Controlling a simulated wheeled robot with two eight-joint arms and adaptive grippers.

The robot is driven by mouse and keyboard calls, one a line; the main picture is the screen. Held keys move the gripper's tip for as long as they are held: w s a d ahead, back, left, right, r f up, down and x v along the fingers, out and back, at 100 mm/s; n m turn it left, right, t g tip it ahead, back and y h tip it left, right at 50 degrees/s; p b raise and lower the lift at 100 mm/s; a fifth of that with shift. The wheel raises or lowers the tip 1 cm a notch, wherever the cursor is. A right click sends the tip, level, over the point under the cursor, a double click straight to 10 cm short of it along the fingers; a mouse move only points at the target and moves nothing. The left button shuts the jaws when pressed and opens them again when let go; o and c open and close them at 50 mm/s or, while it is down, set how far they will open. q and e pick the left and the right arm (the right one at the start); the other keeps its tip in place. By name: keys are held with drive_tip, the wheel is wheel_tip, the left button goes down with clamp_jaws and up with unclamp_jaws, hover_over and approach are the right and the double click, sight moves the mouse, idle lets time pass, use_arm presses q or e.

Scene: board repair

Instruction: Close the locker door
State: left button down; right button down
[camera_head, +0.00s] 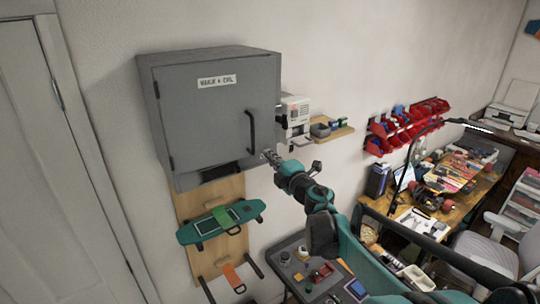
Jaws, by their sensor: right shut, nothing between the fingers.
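The grey wall locker (215,112) hangs at the upper left of the head view. Its door, with a white label (217,82) and a dark vertical handle (251,131), covers the locker front and looks flush or nearly so. I cannot tell whether a narrow gap is left. My right gripper (267,156) is shut and empty, by the door's lower right corner, below the handle. Whether it touches the door I cannot tell. My teal right arm reaches up to it from the lower right. My left gripper is not in view.
A wooden rack with a teal skateboard (221,222) hangs below the locker. A small shelf (333,133) with a white device (294,113) is to its right. A grey table (290,246) with parts stands below. A cluttered workbench (455,195) and red bins (405,126) are at right.

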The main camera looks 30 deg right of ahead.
idle(0.3)
drive_tip(key=w, duration=0.2)
drive_tip(key=w+b, duration=0.1)
drive_tip(key=shift+w+d, duration=0.2)
drive_tip(key=shift+w, duration=0.15)
drive_tip(key=shift+s+r, duration=0.15)
drive_tip(key=shift+s, duration=0.05)
drive_tip(key=shift+w, duration=0.1)
drive_tip(key=shift+a, duration=0.1)
